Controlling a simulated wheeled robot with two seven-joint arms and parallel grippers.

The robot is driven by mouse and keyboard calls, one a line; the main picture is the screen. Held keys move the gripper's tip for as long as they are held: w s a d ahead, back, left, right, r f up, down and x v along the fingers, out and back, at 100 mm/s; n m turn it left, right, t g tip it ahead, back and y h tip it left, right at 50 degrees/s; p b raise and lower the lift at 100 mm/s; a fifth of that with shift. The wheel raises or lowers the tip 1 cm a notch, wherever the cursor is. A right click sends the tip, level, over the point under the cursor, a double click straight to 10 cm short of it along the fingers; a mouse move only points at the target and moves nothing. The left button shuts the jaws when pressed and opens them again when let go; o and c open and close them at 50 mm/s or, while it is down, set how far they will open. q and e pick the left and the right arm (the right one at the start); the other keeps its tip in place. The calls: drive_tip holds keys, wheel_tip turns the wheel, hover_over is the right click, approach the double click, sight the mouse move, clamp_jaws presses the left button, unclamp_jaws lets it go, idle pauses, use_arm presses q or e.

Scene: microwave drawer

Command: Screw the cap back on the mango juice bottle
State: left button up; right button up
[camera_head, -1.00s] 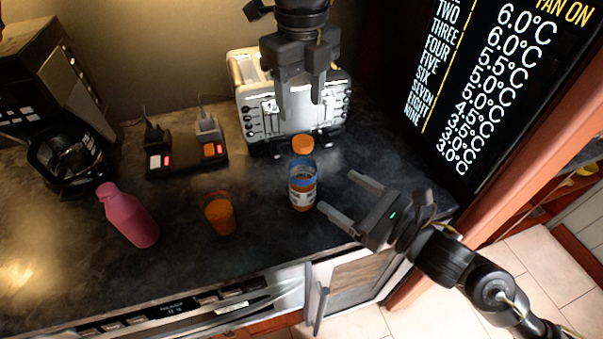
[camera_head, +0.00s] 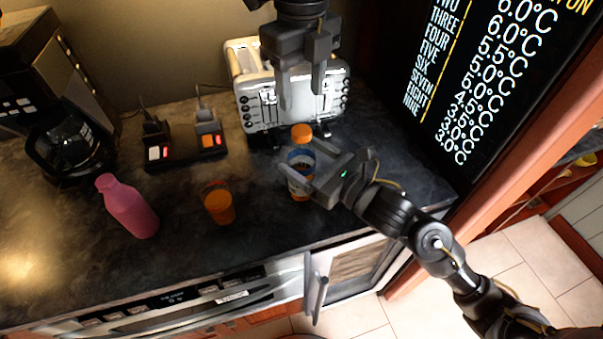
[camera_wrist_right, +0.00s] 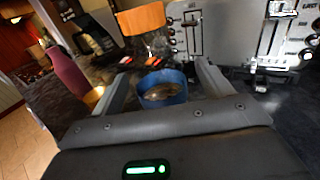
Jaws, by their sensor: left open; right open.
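The mango juice bottle (camera_head: 298,188), with a blue upper part and orange contents, stands upright on the counter. In the right wrist view its blue top (camera_wrist_right: 163,98) is open. The orange cap (camera_head: 302,131) shows above the bottle, with a gap between them; it also shows in the right wrist view (camera_wrist_right: 141,18). I cannot tell what supports the cap. My left gripper (camera_head: 302,101) points down, open, its fingertips just above the cap in the picture. My right gripper (camera_head: 301,158) is open with its fingers on either side of the bottle. The fingers hide part of the bottle.
A silver toaster (camera_head: 250,100) stands behind the bottle. To the left are an orange cup (camera_head: 219,205), a pink bottle (camera_head: 130,208), a switch box (camera_head: 185,152) and a coffee maker (camera_head: 50,95). The counter's front edge is close in front.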

use_arm(q)
drive_tip(key=shift+s, duration=0.1)
use_arm(e)
drive_tip(key=shift+w+a, duration=0.15)
drive_tip(key=shift+a, duration=0.2)
drive_tip(key=c, duration=1.6)
use_arm(q)
drive_tip(key=shift+f, duration=0.25)
use_arm(e)
clamp_jaws()
use_arm(q)
drive_tip(key=shift+s+d+f+g, duration=0.25)
drive_tip(key=shift+s+d+g, duration=0.05)
drive_tip(key=shift+d, duration=0.15)
drive_tip(key=n, duration=0.6)
drive_tip(key=shift+d+r, duration=0.1)
drive_tip(key=shift+d, duration=0.05)
drive_tip(key=n, duration=0.5)
drive_tip(key=shift+r+n, duration=0.1)
drive_tip(key=shift+n, duration=0.2)
drive_tip(key=n, duration=0.4)
drive_tip(key=shift+w+a+r+n, duration=0.2)
drive_tip(key=shift+a+r+n, duration=0.1)
drive_tip(key=shift+n, duration=0.1)
drive_tip(key=n, duration=0.6)
drive_tip(key=shift+w+a, duration=0.15)
drive_tip(key=shift+a, duration=0.15)
